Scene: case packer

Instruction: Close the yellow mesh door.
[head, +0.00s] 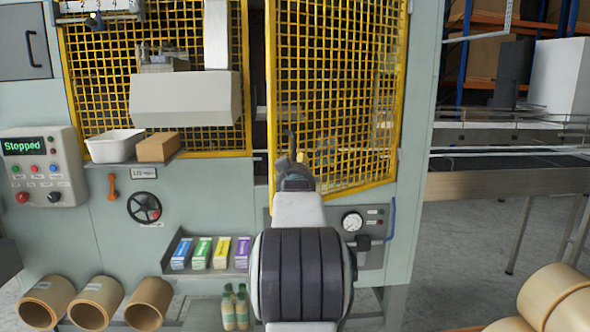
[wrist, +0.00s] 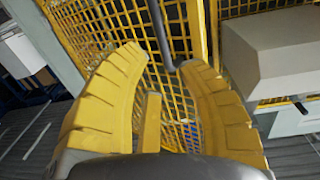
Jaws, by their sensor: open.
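The yellow mesh door (head: 338,85) stands ajar on the right of the machine front in the head view. Its lower edge slants, and a gap shows along its left edge. In the wrist view the door's mesh (wrist: 105,28) fills the left and middle. A dark grey bar (wrist: 158,32), perhaps the door's handle, reaches down between my fingertips; I cannot tell whether they touch it. My gripper (wrist: 165,65) has two yellow ribbed fingers, spread apart with nothing clasped. In the head view my gripper (head: 293,165) is in front of the door's lower left part, mostly hidden by my arm.
A beige box-shaped housing (head: 184,98) juts out left of the door. A white tray (head: 115,145) and a brown box (head: 157,147) sit on a ledge. The control panel (head: 42,165) reads "Stopped".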

